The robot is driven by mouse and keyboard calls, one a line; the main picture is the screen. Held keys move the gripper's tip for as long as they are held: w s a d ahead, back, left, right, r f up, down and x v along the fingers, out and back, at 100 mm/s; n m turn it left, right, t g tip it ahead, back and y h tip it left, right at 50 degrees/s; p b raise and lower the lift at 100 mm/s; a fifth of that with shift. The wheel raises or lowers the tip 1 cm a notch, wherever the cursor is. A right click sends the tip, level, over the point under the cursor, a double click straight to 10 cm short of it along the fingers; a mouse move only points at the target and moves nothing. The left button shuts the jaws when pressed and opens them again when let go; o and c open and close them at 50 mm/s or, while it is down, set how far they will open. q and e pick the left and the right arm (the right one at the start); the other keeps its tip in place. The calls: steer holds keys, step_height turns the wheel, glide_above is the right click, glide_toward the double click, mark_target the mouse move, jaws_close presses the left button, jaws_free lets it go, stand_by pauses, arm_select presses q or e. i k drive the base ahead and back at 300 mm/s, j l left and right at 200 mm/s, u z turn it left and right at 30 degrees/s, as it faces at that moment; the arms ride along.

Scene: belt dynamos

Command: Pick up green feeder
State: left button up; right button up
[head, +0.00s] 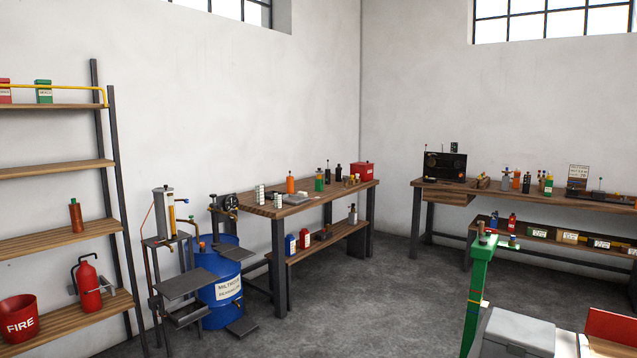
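No object is clearly recognisable as a green feeder at this distance. A small green bottle-like container (319,181) stands upright on the middle workbench (342,191). Another small container with green and yellow on it (548,187) stands on the right workbench (455,186). I cannot tell whether either is the feeder. Neither of my grippers is in view.
Shelves at the left hold a fire bucket (19,318) and a red extinguisher (88,285). A green post (478,285) and grey box (518,333) stand front right. The central floor (370,300) is clear.

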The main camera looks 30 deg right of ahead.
mark_target(318, 182)
steer(key=i+l+z, duration=0.2)
steer(key=i, duration=0.2)
steer(key=i+l+z, duration=0.1)
steer(key=i+z, duration=0.15)
steer(key=i, duration=0.15)
steer(key=i+z, duration=0.3)
steer(key=i, duration=2.3)
steer(key=i+z, duration=0.1)
steer(key=i, duration=0.4)
steer(key=i+j+z, duration=0.15)
steer(key=i, duration=0.35)
steer(key=i+z, duration=0.1)
steer(key=i, duration=0.4)
steer(key=i+j+z, duration=0.15)
steer(key=i, duration=0.35)
steer(key=u, duration=0.5)
steer(key=i+l+u, duration=0.4)
steer(key=l+u, duration=0.2)
steer(key=i+l+u, duration=0.15)
steer(key=l+u, duration=0.45)
steer(key=l, duration=0.25)
steer(key=i+l+u, duration=0.1)
steer(key=l, duration=1.15)
steer(key=i+l+u, duration=0.1)
steer(key=l, duration=1.2)
steer(key=i+l+u, duration=0.1)
steer(key=l, duration=1.15)
